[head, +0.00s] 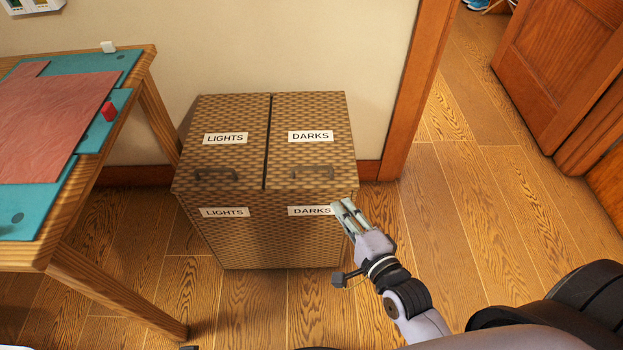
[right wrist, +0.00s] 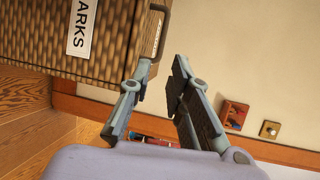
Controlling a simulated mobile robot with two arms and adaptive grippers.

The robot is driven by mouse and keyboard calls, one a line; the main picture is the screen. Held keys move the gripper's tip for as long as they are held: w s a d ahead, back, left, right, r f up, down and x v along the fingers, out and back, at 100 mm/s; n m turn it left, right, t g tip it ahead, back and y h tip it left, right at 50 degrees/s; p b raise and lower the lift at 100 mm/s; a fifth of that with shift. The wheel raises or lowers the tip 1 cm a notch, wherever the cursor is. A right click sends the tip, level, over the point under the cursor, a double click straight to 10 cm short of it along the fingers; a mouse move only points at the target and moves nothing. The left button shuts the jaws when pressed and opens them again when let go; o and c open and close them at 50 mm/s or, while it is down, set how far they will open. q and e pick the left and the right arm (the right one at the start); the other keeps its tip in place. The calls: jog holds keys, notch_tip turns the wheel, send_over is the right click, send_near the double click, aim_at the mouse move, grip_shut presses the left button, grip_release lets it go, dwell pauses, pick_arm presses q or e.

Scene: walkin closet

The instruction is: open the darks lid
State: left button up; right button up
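The woven hamper (head: 270,235) stands on the floor against the wall, with two lids side by side. The darks lid (head: 308,110) is on the right, labelled DARKS, and lies closed. Its dark handle (head: 313,172) is near the front edge; a handle (right wrist: 155,32) also shows at the top of the right wrist view. The lights lid (head: 232,115) on the left is closed too. My right gripper (head: 342,205) is at the hamper's front right corner, in front of the darks handle and apart from it. Its fingers (right wrist: 161,72) are spread with nothing between them. My left gripper is out of view.
A wooden table (head: 150,60) with teal mats, a pink sheet (head: 50,125) and a small red block (head: 109,112) stands at the left. A door frame (head: 415,90) and wooden door (head: 560,65) are at the right. The floor right of the hamper is clear.

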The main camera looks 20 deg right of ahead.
aim_at(312, 167)
jog(key=b+x, duration=0.1)
jog(key=x, duration=0.4)
jog(key=b+x, duration=0.1)
jog(key=x, duration=1)
jog(key=shift+r+b, duration=0.35)
jog(key=shift+b, duration=0.05)
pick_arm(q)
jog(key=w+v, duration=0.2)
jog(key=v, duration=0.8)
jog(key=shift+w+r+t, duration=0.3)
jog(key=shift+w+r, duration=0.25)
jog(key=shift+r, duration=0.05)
pick_arm(e)
jog(key=shift+w, duration=0.55)
jog(key=shift+c, duration=0.5)
grip_shut()
jog(key=shift+f, duration=0.1)
